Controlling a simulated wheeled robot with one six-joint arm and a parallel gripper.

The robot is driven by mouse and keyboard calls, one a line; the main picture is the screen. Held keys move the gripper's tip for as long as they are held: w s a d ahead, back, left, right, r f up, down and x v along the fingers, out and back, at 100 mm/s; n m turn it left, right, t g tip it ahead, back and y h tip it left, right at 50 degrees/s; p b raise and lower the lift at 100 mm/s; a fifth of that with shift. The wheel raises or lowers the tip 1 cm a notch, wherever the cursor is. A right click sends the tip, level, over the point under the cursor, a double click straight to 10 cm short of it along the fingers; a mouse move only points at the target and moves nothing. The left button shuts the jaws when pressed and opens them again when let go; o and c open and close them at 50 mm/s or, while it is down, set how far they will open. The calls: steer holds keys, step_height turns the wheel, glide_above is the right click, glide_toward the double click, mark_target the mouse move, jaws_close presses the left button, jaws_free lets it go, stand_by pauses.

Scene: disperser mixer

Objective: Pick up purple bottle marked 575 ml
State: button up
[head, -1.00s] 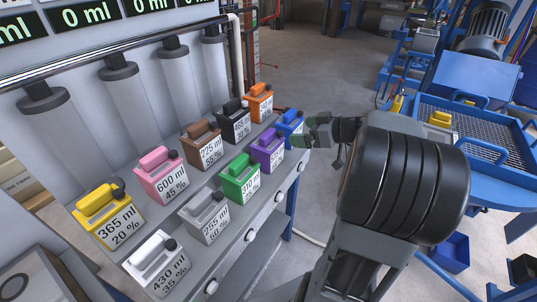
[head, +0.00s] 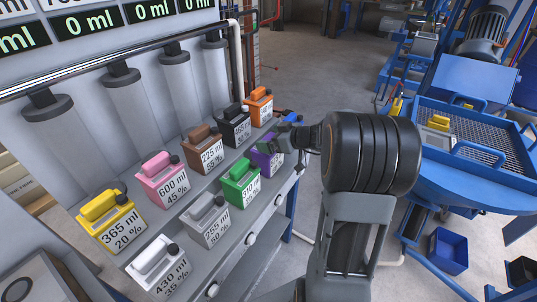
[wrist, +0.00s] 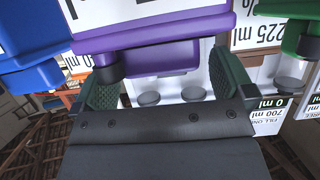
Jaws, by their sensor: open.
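The purple bottle (head: 262,161) stands on the dispenser shelf in the head view, partly hidden behind my gripper (head: 283,140). Its volume label cannot be read there. In the wrist view the purple bottle (wrist: 155,25) fills the top middle, appearing upside down, with a dark cap and a purple handle. My gripper (wrist: 167,78) is open in the wrist view. Its two green-grey fingers appear on either side of the handle and have not closed on it; whether they touch it cannot be told.
The green bottle (head: 241,184) and the blue bottle (head: 292,117) stand close on either side. The black (head: 233,125), orange (head: 259,106) and brown (head: 203,150) bottles are behind. Pink, yellow, grey and white bottles stand further left. A blue machine tray (head: 470,185) is at right.

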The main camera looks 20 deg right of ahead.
steer(key=shift+w+a+f, duration=0.15)
steer(key=shift+w, duration=0.1)
steer(key=c, duration=1.8)
